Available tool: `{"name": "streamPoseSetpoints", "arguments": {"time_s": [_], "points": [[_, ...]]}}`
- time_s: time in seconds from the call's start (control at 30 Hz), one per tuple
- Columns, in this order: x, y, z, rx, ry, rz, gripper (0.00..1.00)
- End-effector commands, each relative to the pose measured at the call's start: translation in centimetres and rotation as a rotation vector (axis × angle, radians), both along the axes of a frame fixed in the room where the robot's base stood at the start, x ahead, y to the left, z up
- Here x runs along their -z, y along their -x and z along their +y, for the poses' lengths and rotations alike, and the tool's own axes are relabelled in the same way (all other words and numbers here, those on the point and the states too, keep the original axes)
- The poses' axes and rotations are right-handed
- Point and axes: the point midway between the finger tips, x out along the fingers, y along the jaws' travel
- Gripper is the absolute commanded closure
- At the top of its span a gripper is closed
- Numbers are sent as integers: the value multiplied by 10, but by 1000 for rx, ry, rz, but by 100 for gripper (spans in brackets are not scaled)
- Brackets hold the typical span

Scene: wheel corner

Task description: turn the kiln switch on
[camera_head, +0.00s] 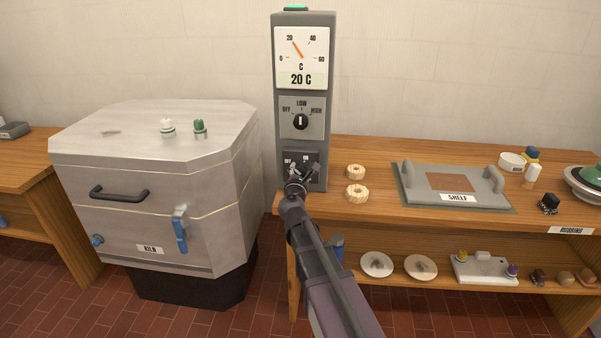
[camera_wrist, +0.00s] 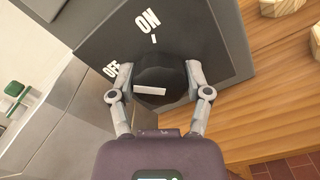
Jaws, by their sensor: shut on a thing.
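The kiln switch is a round black knob (camera_wrist: 160,75) with a white pointer bar, on the lower dark plate (camera_wrist: 100,45) of a grey control column (camera_head: 272,100). In the wrist view the plate reads ON above the knob and OFF to its upper left. The pointer bar lies nearly level and points left, on the OFF side rather than at the ON tick. My gripper (camera_wrist: 160,95) is shut on the knob, one finger on each side. In the head view my gripper (camera_head: 298,180) covers most of the knob.
Above the switch are a LOW/HIGH dial (camera_head: 301,121) and a gauge (camera_head: 302,58) reading 20 C. The closed kiln (camera_head: 150,220) stands left of the column. The wooden bench (camera_head: 380,210) to the right holds two wooden rings and a grey shelf board (camera_head: 420,197).

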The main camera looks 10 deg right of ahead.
Motion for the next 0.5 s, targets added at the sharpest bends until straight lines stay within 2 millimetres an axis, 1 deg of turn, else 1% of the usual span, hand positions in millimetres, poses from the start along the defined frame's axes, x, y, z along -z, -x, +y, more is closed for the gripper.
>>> {"name": "streamPoseSetpoints", "arguments": {"time_s": [0.5], "points": [[1, 0, -1, 0, -464, -151, 84]]}}
